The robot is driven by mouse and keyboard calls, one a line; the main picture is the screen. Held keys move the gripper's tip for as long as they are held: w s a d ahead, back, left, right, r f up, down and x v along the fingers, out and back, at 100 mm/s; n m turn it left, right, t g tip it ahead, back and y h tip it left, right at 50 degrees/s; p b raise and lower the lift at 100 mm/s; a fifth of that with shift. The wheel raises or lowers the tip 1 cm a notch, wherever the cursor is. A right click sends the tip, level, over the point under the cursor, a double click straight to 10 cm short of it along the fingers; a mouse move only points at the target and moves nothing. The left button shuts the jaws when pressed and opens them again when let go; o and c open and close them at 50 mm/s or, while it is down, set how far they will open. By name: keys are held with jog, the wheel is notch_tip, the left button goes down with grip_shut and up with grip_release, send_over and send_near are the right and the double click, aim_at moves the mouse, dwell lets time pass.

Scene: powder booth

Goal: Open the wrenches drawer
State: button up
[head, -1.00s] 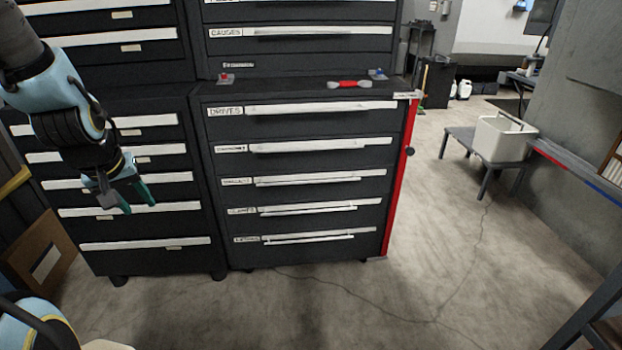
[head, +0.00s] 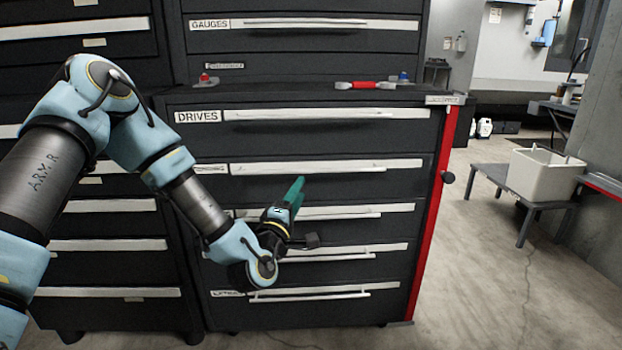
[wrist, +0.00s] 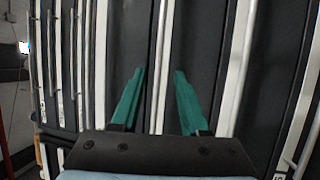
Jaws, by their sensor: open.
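The dark drawer cabinet (head: 318,138) stands ahead with white pull strips. The top drawer label (head: 197,116) reads DRIVES; the labels below are too small or covered to read surely, so I cannot tell which one says wrenches. My gripper (head: 296,184) is in front of the second drawer's lower face, above the third drawer's handle (head: 345,213). In the wrist view my gripper's (wrist: 159,72) two teal fingers are open and empty, pointing at the drawer fronts. A white handle strip (wrist: 159,45) runs between them; contact cannot be told. All drawers look shut.
A red-handled tool (head: 364,85) lies on the cabinet ledge. A white bin (head: 545,175) stands on a low bench (head: 492,172) at right. The floor between is clear.

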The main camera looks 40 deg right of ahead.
aim_at(311, 171)
jog(key=x, duration=0.9)
jog(key=shift+w+d+r+p, duration=0.1)
jog(key=shift+w+d+p, duration=0.05)
jog(key=shift+d+p, duration=0.2)
jog(key=shift+a, duration=0.1)
grip_shut()
dwell(0.8)
